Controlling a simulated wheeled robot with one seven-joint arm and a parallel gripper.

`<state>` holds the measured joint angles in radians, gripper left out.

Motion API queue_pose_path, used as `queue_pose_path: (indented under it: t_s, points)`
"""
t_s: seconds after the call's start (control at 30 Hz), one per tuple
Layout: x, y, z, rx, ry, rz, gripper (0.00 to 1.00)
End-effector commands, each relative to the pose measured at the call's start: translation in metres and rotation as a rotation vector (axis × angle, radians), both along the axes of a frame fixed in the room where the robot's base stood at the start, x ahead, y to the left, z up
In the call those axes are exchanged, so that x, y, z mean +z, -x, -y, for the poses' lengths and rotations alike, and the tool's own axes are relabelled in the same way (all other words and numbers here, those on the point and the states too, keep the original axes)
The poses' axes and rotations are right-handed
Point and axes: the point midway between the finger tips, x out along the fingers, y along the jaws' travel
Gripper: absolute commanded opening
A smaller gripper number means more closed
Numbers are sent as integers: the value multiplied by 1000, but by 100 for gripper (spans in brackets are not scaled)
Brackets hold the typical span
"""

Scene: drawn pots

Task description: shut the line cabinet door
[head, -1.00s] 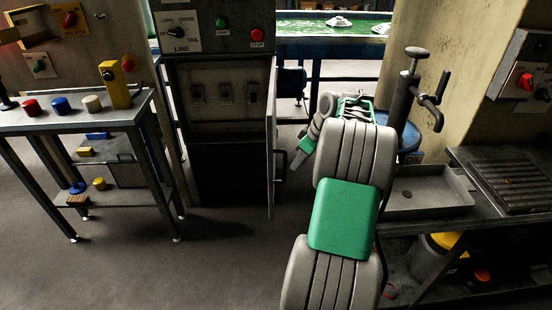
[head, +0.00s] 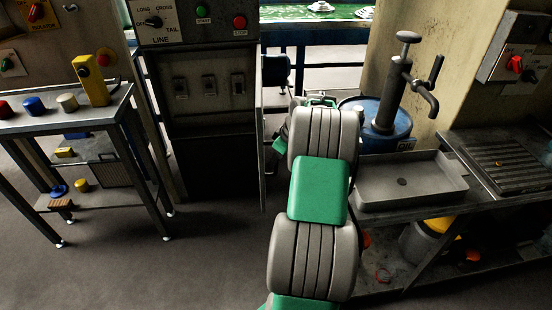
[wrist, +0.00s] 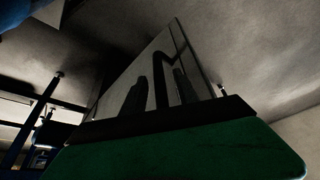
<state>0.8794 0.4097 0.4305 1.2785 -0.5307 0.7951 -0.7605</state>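The line cabinet (head: 212,127) stands at centre left in the head view, its front uncovered, with several switches over a dark lower part. Its door (head: 262,165) stands open at the right side, seen nearly edge-on. In the wrist view the door (wrist: 132,84) is a grey slanted panel with a dark bar handle (wrist: 159,82). My gripper (wrist: 159,80) shows two dark fingers set apart, open, with the handle bar appearing between them. I cannot tell whether they touch it. In the head view my arm hides the fingers and the handle.
A table (head: 117,108) with coloured buttons stands left of the cabinet. On the right are a blue drum (head: 385,128) with a pump and a metal bench with a tray (head: 410,190). The floor (head: 190,255) before the cabinet is clear.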

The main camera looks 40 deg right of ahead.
Motion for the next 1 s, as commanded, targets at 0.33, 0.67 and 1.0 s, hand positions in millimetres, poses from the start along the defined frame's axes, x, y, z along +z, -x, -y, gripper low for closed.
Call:
queue_pose_path:
  t_s: [0.33,0.67,1.0]
  points:
    - [1,-1,-1,1,0,0,13]
    - [1,-1,-1,2,1,0,0]
    - [1,-1,-1,2,1,0,0]
